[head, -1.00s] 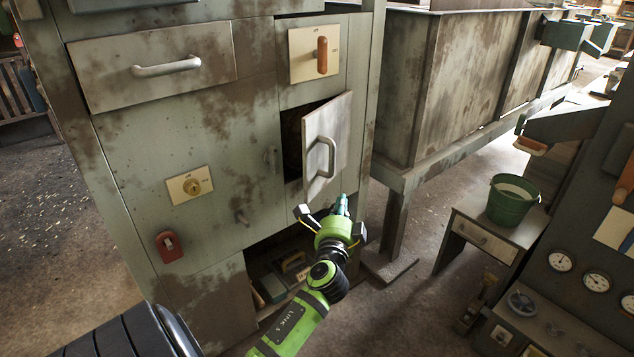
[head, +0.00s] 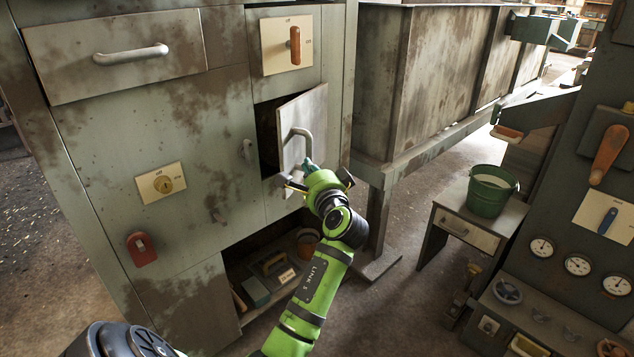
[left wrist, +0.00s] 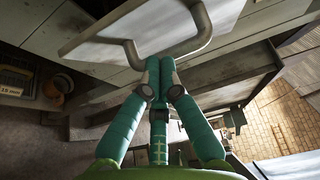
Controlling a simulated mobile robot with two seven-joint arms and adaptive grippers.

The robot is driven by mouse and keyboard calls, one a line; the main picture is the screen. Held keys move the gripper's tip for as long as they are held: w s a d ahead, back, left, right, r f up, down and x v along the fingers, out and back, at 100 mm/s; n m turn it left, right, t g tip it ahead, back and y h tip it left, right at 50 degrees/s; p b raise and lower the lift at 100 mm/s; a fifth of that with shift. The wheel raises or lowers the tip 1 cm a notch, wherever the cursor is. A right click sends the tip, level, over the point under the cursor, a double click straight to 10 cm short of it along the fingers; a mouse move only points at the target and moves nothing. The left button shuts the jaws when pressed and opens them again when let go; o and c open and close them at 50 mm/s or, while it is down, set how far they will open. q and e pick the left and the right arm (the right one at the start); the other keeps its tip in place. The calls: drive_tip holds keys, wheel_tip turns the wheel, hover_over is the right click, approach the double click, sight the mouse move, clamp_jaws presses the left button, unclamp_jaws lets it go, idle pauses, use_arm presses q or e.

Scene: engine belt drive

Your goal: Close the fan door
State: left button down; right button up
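The small fan door (head: 305,128) in the cabinet front stands ajar, with a dark gap at its left edge. It has a pale, worn face and a grey bar handle (head: 308,143). My left gripper (head: 306,173) is at the lower end of that handle. In the left wrist view, the green fingers (left wrist: 160,66) reach the handle bar (left wrist: 188,50), with their tips close together over it. Whether they are closed on the bar or only beside it cannot be told. The door panel (left wrist: 110,40) shows behind the handle. My right gripper is not in view.
Above the door is a panel with an orange switch (head: 295,44). An open shelf (head: 262,310) lies below. A green bucket (head: 490,190) stands on a small table at right.

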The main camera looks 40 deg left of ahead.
sight(282, 159)
use_arm(q)
drive_tip(key=a, duration=0.2)
drive_tip(key=s+a, duration=0.1)
drive_tip(key=shift+s+a, duration=0.1)
drive_tip(key=shift+a, duration=0.25)
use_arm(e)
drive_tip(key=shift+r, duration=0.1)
use_arm(q)
drive_tip(key=shift+a, duration=0.1)
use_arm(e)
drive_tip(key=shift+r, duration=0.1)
use_arm(q)
drive_tip(key=a+p, duration=0.1)
drive_tip(key=s+a+m+t+h+p, duration=0.1)
drive_tip(key=p, duration=0.1)
drive_tip(key=shift+a+r+t, duration=0.15)
drive_tip(key=shift+a+t, duration=0.15)
drive_tip(key=shift+a, duration=0.1)
drive_tip(key=a, duration=0.1)
drive_tip(key=s+a+p, duration=0.1)
drive_tip(key=a, duration=0.1)
drive_tip(key=shift+a, duration=0.1)
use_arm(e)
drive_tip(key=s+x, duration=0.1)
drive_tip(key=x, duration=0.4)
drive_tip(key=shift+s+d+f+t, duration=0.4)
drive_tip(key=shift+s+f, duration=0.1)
use_arm(q)
drive_tip(key=shift+f, duration=0.2)
